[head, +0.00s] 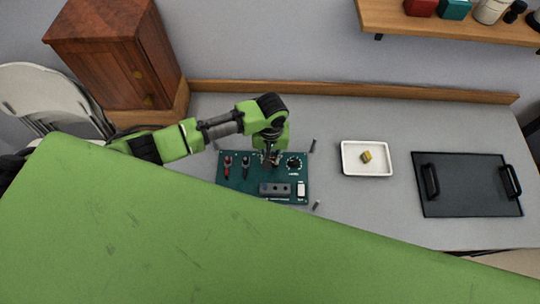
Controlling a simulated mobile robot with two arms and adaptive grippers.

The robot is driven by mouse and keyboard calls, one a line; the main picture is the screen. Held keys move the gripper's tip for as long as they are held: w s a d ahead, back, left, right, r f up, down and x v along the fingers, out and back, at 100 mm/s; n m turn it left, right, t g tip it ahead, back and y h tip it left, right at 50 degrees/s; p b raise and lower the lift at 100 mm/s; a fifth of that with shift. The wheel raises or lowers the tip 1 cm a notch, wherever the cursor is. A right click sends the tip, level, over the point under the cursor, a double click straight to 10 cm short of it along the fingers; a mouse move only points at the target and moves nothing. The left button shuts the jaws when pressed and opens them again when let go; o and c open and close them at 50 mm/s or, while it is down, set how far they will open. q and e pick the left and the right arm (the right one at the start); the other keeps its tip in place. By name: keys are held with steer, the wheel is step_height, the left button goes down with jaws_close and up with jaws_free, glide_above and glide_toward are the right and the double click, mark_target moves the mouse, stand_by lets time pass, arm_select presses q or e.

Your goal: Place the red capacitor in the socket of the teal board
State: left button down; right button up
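The teal board (235,189) lies on the grey table, partly covered by my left arm. A small slim red part (227,168) stands near its left end, beside a similar dark part (245,167). I cannot tell whether the red part is the capacitor. A grey block (275,189) with dark holes sits at the board's front; I cannot tell whether it is the socket. My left gripper (271,160) points down over the board's upper middle. Its fingers are too small and dark to show whether they hold anything. My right gripper is out of view.
A white tray (346,171) holding a yellowish block (366,157) lies right of the board. A black tray (465,185) with two handles is farther right. A dial (294,163) and white switch (301,189) are on the board. A large green surface blocks the lower view.

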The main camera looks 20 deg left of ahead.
mark_target(271, 158)
arm_select(q)
steer(key=shift+f, duration=0.2)
steer(key=c, duration=1.8)
jaws_free()
steer(key=shift+r, duration=0.15)
step_height(271, 158, up, 12)
steer(key=shift+d+r+b, duration=0.1)
steer(key=shift+b, duration=0.35)
